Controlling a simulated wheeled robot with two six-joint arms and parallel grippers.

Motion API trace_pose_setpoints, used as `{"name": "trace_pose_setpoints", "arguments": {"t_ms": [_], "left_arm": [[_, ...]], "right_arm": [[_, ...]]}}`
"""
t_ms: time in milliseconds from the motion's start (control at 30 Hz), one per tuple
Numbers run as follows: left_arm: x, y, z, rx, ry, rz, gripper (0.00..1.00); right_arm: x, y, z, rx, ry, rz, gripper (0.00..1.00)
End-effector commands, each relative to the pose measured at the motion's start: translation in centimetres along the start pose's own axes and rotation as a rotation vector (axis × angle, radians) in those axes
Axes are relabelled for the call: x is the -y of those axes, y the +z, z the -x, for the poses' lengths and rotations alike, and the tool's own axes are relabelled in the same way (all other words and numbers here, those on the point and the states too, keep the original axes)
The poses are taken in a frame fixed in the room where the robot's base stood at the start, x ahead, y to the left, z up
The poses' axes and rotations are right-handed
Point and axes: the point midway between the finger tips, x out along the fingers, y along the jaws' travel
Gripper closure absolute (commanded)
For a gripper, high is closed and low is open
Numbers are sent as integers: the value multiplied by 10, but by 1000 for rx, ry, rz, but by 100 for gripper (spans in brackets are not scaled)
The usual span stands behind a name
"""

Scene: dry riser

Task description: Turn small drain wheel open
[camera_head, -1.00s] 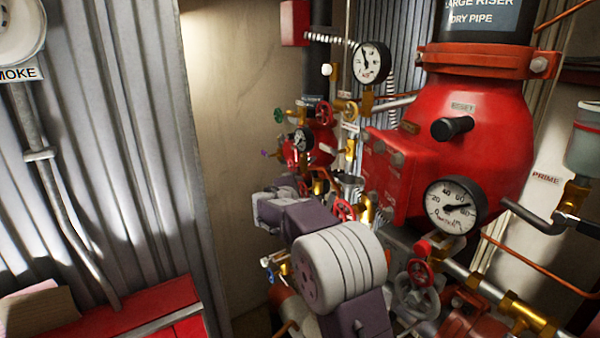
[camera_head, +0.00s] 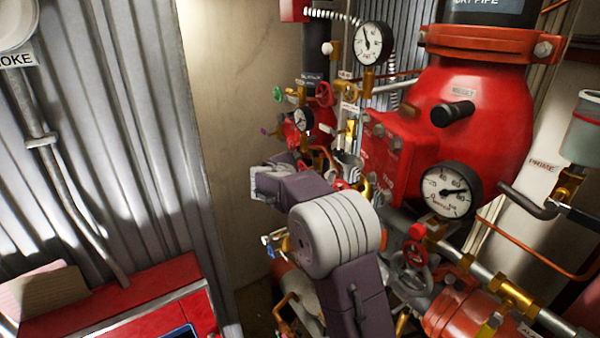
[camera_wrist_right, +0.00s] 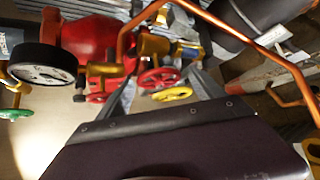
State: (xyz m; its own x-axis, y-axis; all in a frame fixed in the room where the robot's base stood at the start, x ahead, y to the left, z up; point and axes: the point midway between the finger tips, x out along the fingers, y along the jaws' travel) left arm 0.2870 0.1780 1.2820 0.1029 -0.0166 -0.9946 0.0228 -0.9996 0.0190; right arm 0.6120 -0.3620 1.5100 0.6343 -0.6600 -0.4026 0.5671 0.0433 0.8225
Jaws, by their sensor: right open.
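Several small hand wheels are in view, and I cannot tell for sure which one is the drain wheel. In the wrist view, a red wheel (camera_wrist_right: 158,79) and a yellow wheel (camera_wrist_right: 173,94) sit close together between the fingers of my right gripper (camera_wrist_right: 163,88). The gripper is open and holds nothing; contact with the wheels cannot be told. A green wheel (camera_wrist_right: 16,114) is at the left edge. In the head view, my right gripper (camera_head: 267,181) points away beside the pipework, below a red wheel (camera_head: 324,94) and a green wheel (camera_head: 278,94). My left gripper is out of view.
A large red riser valve (camera_head: 475,125) with a pressure gauge (camera_head: 447,190) stands on the right. A copper pipe (camera_wrist_right: 124,45) crosses close above the wheels in the wrist view. A red box (camera_head: 130,310) stands at lower left. Bare wall (camera_head: 235,130) lies left of the pipework.

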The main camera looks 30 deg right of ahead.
Motion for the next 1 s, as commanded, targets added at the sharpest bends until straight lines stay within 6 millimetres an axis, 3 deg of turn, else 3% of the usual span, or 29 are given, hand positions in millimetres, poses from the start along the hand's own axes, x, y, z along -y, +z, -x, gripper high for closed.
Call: {"name": "trace_pose_setpoints", "arguments": {"t_ms": [200, 400, 1000], "left_arm": [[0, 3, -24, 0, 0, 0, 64], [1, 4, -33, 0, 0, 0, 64], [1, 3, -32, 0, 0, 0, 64]], "right_arm": [[3, -4, 46, -5, 6, 0, 23], [1, -2, 78, -3, 3, 1, 23], [1, -1, 84, -2, 0, 2, 23]]}}
